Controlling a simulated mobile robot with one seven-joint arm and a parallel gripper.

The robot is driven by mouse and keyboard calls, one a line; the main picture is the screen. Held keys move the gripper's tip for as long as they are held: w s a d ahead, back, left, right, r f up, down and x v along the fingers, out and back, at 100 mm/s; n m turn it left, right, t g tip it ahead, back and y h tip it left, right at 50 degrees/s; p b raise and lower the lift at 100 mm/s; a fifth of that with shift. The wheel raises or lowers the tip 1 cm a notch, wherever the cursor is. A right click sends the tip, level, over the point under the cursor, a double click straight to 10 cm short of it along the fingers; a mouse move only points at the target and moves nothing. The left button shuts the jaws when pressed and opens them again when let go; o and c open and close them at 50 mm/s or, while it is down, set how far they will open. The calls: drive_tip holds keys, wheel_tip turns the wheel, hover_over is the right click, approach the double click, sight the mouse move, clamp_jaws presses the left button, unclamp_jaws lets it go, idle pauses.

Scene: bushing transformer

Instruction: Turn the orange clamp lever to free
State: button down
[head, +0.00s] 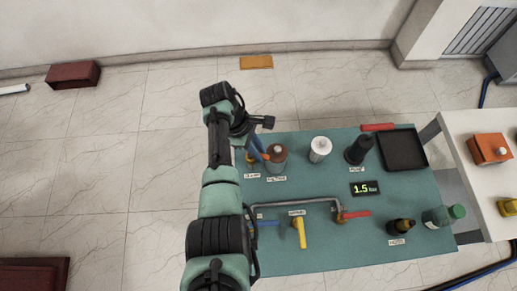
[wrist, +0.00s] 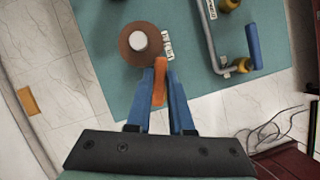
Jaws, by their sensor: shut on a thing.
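The orange clamp lever (wrist: 159,84) shows in the wrist view between the two blue fingers of my gripper (wrist: 162,88). The fingers are shut on it. The lever points from the gripper toward a round brown bushing with a white top (wrist: 138,42). In the head view my gripper (head: 260,150) is at the left edge of the teal table, beside the brown bushing (head: 277,160). Only a small bit of the orange lever (head: 266,156) shows there. The arm and fingers hide part of the clamp area and its label.
On the teal table (head: 330,268) stand a white cylinder (head: 320,149), a black pump (head: 358,150), a black tray (head: 403,150) and a display reading 1.5 (head: 364,189). A grey pipe with blue, yellow (head: 299,232) and red (head: 356,214) handles lies in front. A white side table (head: 480,130) stands right.

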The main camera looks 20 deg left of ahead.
drive_tip(key=m, duration=0.2)
drive_tip(key=m+g+b, duration=0.1)
drive_tip(key=shift+s+f+m+b, duration=0.1)
drive_tip(key=shift+s+m+b, duration=0.2)
drive_tip(key=shift+m, duration=0.1)
drive_tip(key=m+g+y+b, duration=0.1)
drive_tip(key=m, duration=0.2)
drive_tip(key=s+a+m+g, duration=0.1)
drive_tip(key=m, duration=0.2)
drive_tip(key=m+g+y+b, duration=0.1)
drive_tip(key=m, duration=0.2)
drive_tip(key=shift+s+a+m+y+b, duration=0.15)
drive_tip(key=shift+s+m+y+b, duration=0.05)
drive_tip(key=shift+m+y+b, duration=0.15)
drive_tip(key=c, duration=0.8)
unclamp_jaws()
drive_tip(key=p+v, duration=0.1)
drive_tip(key=v, duration=1.2)
drive_tip(key=shift+w, duration=0.1)
